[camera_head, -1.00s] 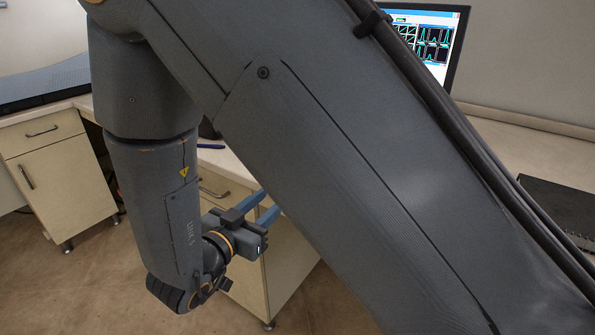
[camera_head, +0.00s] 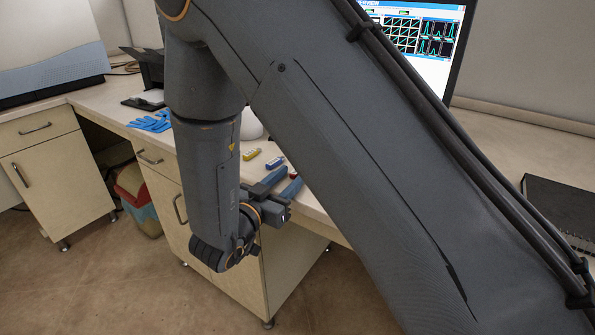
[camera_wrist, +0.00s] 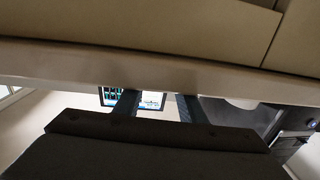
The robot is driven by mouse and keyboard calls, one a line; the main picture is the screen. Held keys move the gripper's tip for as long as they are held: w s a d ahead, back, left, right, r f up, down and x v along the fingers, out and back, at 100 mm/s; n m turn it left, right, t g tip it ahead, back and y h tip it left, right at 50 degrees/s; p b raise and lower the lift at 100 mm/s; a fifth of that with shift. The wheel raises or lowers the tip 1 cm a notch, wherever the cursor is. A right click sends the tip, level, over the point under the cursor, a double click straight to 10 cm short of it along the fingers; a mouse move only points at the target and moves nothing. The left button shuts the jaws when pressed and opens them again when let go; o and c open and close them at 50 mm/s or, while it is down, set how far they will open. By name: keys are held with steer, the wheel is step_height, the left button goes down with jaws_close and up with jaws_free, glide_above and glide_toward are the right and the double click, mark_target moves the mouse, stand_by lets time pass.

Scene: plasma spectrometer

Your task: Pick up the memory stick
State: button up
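Small stick-shaped items lie on the worktop near its front edge in the head view: a yellow one (camera_head: 251,155), a blue one (camera_head: 275,161) and a red one (camera_head: 294,175) partly hidden by my gripper. They look like memory sticks, but they are too small to tell for sure. My gripper (camera_head: 284,183) is at the worktop's front edge, just in front of these items, with its two fingers apart and nothing seen between them. In the wrist view my gripper (camera_wrist: 157,96) also shows two spread fingers; no stick is visible there.
The worktop (camera_head: 313,206) has cabinets below its front edge. Blue gloves (camera_head: 152,122) lie farther left. A monitor (camera_head: 425,38) stands at the back and a black notebook (camera_head: 562,205) lies at right. My arm hides much of the worktop's middle.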

steer(key=shift+x, duration=0.95)
jaws_close()
steer(key=shift+r, duration=0.1)
